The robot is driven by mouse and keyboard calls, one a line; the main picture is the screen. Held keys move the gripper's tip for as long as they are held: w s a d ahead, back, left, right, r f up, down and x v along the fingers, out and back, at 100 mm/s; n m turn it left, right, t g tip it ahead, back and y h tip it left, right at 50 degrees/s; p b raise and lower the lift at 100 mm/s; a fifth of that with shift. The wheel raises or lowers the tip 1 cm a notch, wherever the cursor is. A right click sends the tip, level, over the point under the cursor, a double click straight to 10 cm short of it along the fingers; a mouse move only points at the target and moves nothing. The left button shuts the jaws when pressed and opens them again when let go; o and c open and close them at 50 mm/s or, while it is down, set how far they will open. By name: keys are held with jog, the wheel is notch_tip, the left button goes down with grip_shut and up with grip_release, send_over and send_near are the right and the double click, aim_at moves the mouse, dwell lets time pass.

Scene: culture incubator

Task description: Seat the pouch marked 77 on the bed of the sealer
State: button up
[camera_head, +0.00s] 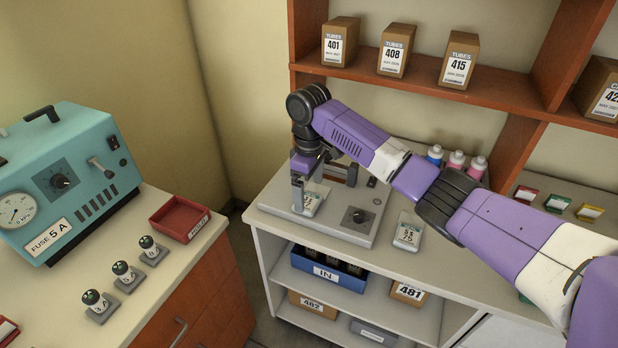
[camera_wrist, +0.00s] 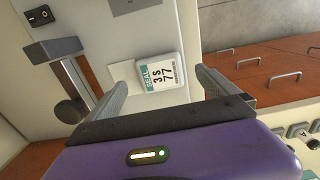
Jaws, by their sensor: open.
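The pouch marked 77 (camera_wrist: 162,72) is white with a teal SEAL band and lies flat on the pale sealer (camera_head: 345,225). It sits near the sealer's edge in the wrist view, beside a small pale square (camera_wrist: 122,71) partly hidden by a finger. In the head view the pouch (camera_head: 311,204) shows just beside my gripper (camera_head: 302,192). In the wrist view my gripper (camera_wrist: 166,75) is open, with its fingers on either side of the pouch. I cannot tell whether they touch it, or whether the pouch is on the bed.
Another pouch, seemingly marked 75 (camera_head: 408,232), lies on the counter right of the sealer. The sealer has a dark knob (camera_head: 358,216) and a lever arm (camera_wrist: 52,50). Bottles (camera_head: 456,160) stand behind my arm. A blue IN bin (camera_head: 328,272) is on the shelf below.

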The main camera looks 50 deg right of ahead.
aim_at(309, 201)
jog(key=shift+f, duration=1.8)
jog(key=shift+c, duration=0.2)
jog(key=c, duration=1.4)
jog(key=shift+d, duration=0.15)
